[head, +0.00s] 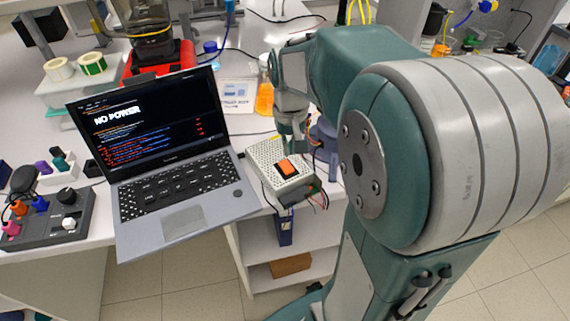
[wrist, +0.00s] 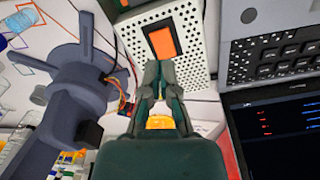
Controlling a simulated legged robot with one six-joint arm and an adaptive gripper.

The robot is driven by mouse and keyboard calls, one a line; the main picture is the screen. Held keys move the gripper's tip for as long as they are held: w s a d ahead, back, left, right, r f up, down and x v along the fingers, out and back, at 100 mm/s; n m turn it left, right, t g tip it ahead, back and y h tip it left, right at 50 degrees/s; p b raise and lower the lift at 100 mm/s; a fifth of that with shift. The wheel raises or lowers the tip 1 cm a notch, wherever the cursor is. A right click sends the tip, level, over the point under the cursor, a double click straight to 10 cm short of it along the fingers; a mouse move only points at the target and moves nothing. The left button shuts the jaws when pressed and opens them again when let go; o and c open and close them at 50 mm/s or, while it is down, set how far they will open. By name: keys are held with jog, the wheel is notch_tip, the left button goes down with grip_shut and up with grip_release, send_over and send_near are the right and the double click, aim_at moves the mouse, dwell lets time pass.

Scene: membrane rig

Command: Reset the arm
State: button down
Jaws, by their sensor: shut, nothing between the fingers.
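My gripper (wrist: 162,68) is shut and empty. In the wrist view its fingertips point at the white perforated box (wrist: 194,68), close to the orange rocker switch (wrist: 161,41) on its top face. I cannot tell whether the tips touch the box. In the head view my gripper (head: 287,145) points down over the back part of the white box (head: 262,155), behind the orange switch (head: 287,167). The box sits at the bench's front edge, with wires at its front.
An open laptop (head: 185,185) reading "NO POWER" stands left of the box. A grey-blue device (wrist: 82,75) with a round hub is beside my gripper. An orange-filled bottle (head: 264,97) stands behind the box. A control panel with knobs (head: 45,215) is far left.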

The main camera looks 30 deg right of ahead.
jog(key=shift+r, duration=0.55)
jog(key=shift+s+a+r, duration=0.1)
jog(key=shift+a, duration=0.05)
jog(key=s+a+r+n+t, duration=0.1)
jog(key=s+a+r+t, duration=0.1)
jog(key=s+a, duration=0.3)
jog(key=s+a+r+n+t, duration=0.2)
jog(key=s+a+r+t, duration=0.1)
jog(key=s+a, duration=0.2)
jog(key=shift+s+a+t, duration=0.15)
jog(key=shift+s+t, duration=0.15)
jog(key=shift+s, duration=0.95)
